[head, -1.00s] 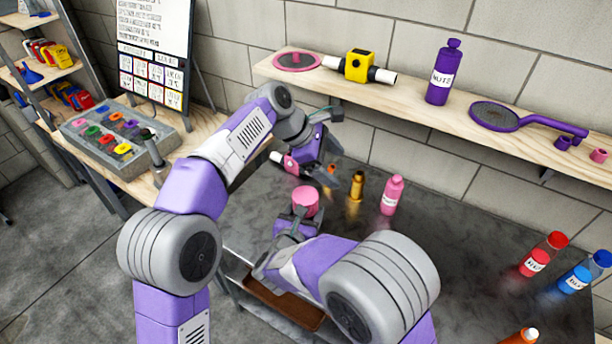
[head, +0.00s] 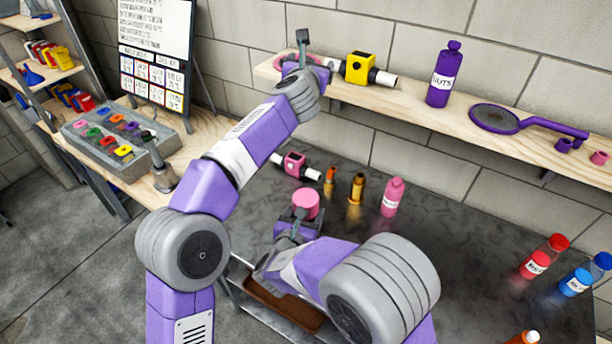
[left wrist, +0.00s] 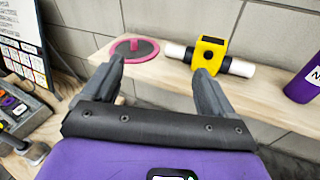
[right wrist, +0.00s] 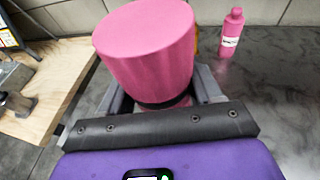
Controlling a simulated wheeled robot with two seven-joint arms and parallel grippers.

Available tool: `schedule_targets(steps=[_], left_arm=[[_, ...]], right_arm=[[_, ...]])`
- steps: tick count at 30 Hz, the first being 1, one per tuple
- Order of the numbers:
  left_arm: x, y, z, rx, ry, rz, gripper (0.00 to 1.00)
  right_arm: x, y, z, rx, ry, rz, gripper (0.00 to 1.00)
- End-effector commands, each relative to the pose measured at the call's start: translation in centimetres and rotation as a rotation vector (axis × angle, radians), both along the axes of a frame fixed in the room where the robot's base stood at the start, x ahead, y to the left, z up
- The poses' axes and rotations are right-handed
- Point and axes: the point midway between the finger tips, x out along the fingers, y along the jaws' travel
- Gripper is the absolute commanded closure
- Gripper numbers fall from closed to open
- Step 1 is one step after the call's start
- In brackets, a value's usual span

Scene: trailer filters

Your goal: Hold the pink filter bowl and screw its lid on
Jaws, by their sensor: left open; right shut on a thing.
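The pink filter bowl (head: 306,203) is upright in my right gripper (head: 293,222), above the dark bench. The right wrist view shows it as a wide pink cylinder (right wrist: 147,50) with a smooth, closed-looking top and a dark band low down between the fingers. My left gripper (head: 303,40) is raised near the wall shelf, open and empty. A pink block with white pipe ends (head: 294,164) sits on the bench.
A yellow block with white pipes (head: 360,67), a purple bottle (head: 445,72) and a purple-handled disc (head: 495,118) are on the shelf (head: 425,110). An orange bottle (head: 330,180), a brass bottle (head: 356,188) and a pink bottle (head: 392,197) stand behind the bowl. The bench middle is clear.

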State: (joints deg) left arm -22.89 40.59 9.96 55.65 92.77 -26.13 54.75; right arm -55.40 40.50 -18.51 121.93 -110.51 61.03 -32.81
Motion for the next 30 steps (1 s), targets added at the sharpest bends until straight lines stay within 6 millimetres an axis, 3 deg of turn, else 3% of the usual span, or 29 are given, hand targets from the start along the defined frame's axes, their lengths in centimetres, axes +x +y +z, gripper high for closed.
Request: schedule_targets(steps=[3, 8, 15, 21, 24, 30], left_arm=[[-0.6, 1.9, -3.1, -0.043, 0.17, 0.124, 0.13], [-3.2, 3.2, -7.9, -0.065, 0.446, 0.238, 0.13], [-10.5, 2.7, -13.9, -0.032, 0.924, 0.27, 0.13], [-17.0, 1.5, -15.9, 0.038, 1.259, 0.194, 0.13], [-19.1, 1.2, -16.1, 0.067, 1.363, 0.155, 0.13], [-21.0, 1.0, -16.0, 0.096, 1.448, 0.116, 0.13]], right_arm=[[0.0, 0.0, 0.1, 0.0, -0.002, 0.0, 1.0], [0.0, 0.0, 0.1, 0.0, -0.002, 0.0, 1.0], [0.0, 0.0, 0.1, 0.0, -0.002, 0.0, 1.0], [0.0, 0.0, 0.1, 0.0, -0.002, 0.0, 1.0], [0.0, 0.0, 0.1, 0.0, -0.002, 0.0, 1.0], [0.0, 0.0, 0.1, 0.0, -0.002, 0.0, 1.0]])
